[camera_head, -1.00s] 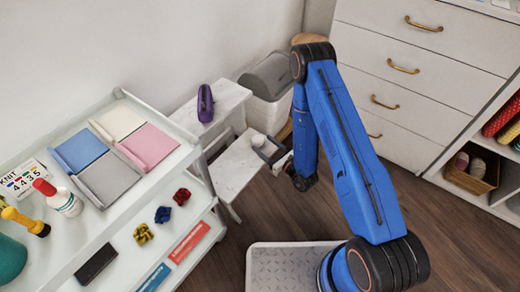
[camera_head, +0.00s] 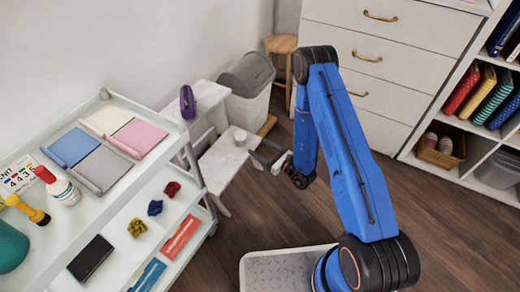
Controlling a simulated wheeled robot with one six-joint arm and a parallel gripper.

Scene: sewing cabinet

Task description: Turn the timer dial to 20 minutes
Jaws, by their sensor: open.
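A small white round object (camera_head: 240,137), which looks like the timer, stands on the lower step of a white step stool (camera_head: 222,165). Its dial markings are too small to read. My gripper (camera_head: 262,158), dark grey, is open and empty, just to the right of and nearer than the white object. It appears apart from it, at the step's right edge. My blue arm reaches down to it from the right.
A purple object (camera_head: 187,102) stands on the stool's upper step. A grey-lidded bin (camera_head: 247,85) and a wooden stool (camera_head: 281,45) are behind. A white cart (camera_head: 110,200) with folded cloths is at left, drawers (camera_head: 385,65) at the back. Floor at right is clear.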

